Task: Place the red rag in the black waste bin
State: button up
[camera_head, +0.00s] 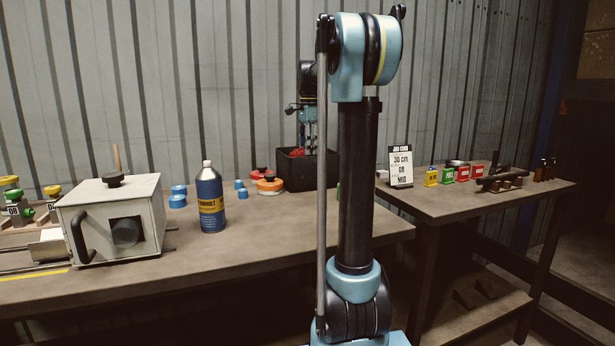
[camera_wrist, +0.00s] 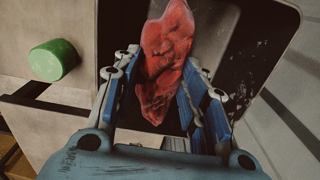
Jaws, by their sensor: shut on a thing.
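The red rag (camera_wrist: 165,62) is crumpled and hangs between the two fingers of my gripper (camera_wrist: 160,90) in the wrist view. My gripper is shut on it. Behind the rag in the wrist view is the black waste bin (camera_wrist: 262,30), with its opening facing the camera. In the head view the black bin (camera_head: 312,172) stands on the bench against the wall, and a bit of the red rag (camera_head: 297,153) shows at its rim below my gripper. My arm hides part of the bin's right side. I cannot tell whether the rag touches the bin.
A blue bottle (camera_head: 209,200), red and orange round items (camera_head: 269,185) and blue caps (camera_head: 177,199) stand left of the bin. A green cap (camera_wrist: 54,60) lies beside it. A crimper box (camera_head: 112,220) is further left. A sign (camera_head: 400,166) stands on the right table.

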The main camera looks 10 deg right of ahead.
notch_tip(320, 180, down, 10)
jog(key=shift+s+f, duration=0.1)
jog(key=o, duration=1)
jog(key=shift+o, duration=0.2)
notch_tip(320, 180, up, 12)
jog(key=shift+r, duration=0.1)
dwell(0.5)
